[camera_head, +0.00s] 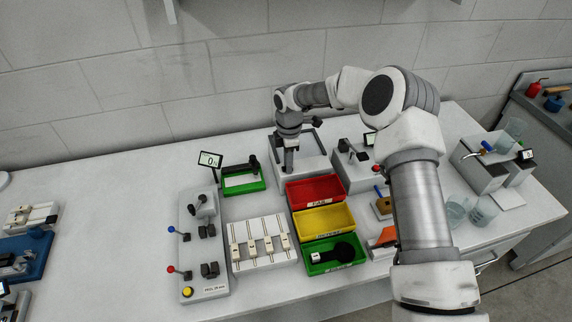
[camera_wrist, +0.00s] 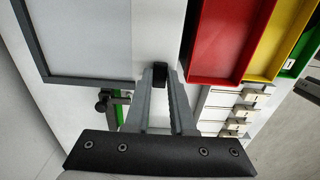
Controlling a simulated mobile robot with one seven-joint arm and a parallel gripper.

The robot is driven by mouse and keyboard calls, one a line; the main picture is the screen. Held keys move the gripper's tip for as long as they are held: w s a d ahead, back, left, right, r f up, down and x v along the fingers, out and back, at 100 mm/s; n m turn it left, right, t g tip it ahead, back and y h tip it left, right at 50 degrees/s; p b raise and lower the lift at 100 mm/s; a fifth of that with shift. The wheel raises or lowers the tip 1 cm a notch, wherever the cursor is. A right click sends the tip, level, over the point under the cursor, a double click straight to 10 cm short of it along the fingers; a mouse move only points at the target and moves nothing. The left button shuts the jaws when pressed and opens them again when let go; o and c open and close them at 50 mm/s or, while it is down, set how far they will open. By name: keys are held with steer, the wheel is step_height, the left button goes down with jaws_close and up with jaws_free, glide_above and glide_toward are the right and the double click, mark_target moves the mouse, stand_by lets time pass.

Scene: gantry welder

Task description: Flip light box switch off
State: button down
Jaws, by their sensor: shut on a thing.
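The light box (camera_head: 318,150) is a white box with a dark grey frame around a flat pale panel, at the back of the table. Its framed panel also fills the upper left of the wrist view (camera_wrist: 95,35). A small black switch (camera_wrist: 160,69) sits on the white strip beside the frame. My gripper (camera_head: 289,170) points down at the near left part of the box. In the wrist view its fingers (camera_wrist: 160,75) are closed in on the switch, one on each side. In the head view the gripper hides the switch.
Red (camera_head: 315,188), yellow (camera_head: 322,222) and green (camera_head: 328,252) bins stand just in front of the box. A green-based device (camera_head: 243,181) stands to its left and a grey machine (camera_head: 355,165) close to its right.

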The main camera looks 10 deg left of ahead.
stand_by(0.3)
steer(key=c, duration=0.8)
jaws_free()
steer(key=shift+o, duration=0.2)
step_height(320, 180, up, 17)
steer(key=b, duration=0.1)
steer(key=shift+w+d+r, duration=0.15)
steer(key=shift+d+r, duration=0.05)
steer(key=shift+d, duration=0.15)
